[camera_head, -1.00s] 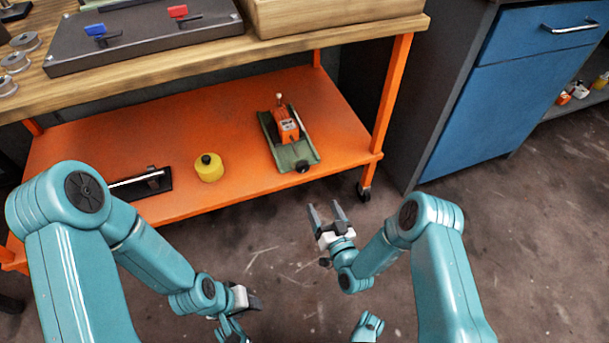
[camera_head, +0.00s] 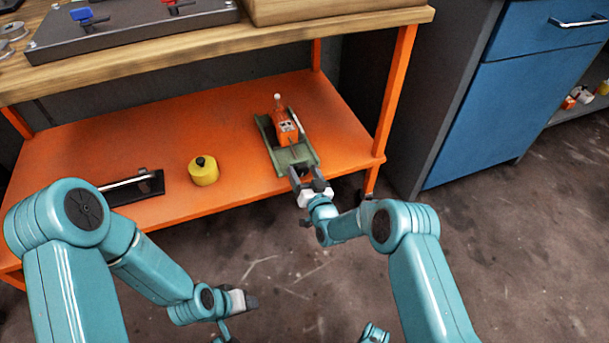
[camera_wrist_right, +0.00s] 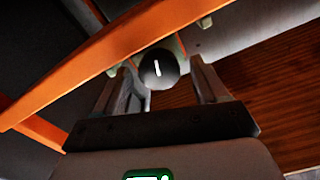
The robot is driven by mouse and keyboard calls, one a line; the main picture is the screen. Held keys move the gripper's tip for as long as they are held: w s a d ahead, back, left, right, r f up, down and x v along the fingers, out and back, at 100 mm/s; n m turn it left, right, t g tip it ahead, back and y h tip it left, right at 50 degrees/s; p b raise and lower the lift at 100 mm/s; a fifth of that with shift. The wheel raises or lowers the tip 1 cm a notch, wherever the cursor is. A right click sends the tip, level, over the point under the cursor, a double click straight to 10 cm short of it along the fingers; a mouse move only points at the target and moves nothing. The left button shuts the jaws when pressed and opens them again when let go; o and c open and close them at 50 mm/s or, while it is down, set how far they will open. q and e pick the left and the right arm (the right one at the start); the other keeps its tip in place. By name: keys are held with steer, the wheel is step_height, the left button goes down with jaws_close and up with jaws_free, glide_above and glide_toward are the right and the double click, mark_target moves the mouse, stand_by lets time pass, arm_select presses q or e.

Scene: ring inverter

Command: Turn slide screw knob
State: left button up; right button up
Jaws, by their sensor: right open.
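The slide screw unit has a green base (camera_head: 297,158) with an orange block (camera_head: 285,127) on it, on the orange lower shelf. Its round black knob (camera_wrist_right: 159,69) with a white mark shows in the right wrist view, between or just beyond the fingertips. My right gripper (camera_head: 309,178) is open at the near end of the unit and hides the knob in the head view. In the right wrist view its two fingers (camera_wrist_right: 166,85) stand either side of the knob; I cannot tell whether they touch it. My left gripper (camera_head: 250,300) is low at the bottom, far from the unit; its jaws are unclear.
On the orange shelf (camera_head: 230,110) stand a yellow round container (camera_head: 204,171) and a black device with a light bar (camera_head: 133,186). The shelf's front edge and orange leg (camera_head: 392,95) are close to my right arm. A blue cabinet (camera_head: 480,120) stands right. Floor in front is open.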

steer(key=c, duration=1.1)
steer(key=shift+o, duration=0.2)
steer(key=shift+n, duration=0.4)
steer(key=n, duration=0.5)
steer(key=shift+s+a+n, duration=0.1)
steer(key=shift+n, duration=0.3)
steer(key=shift+n, duration=0.3)
steer(key=o, duration=1.1)
steer(key=shift+c, duration=0.2)
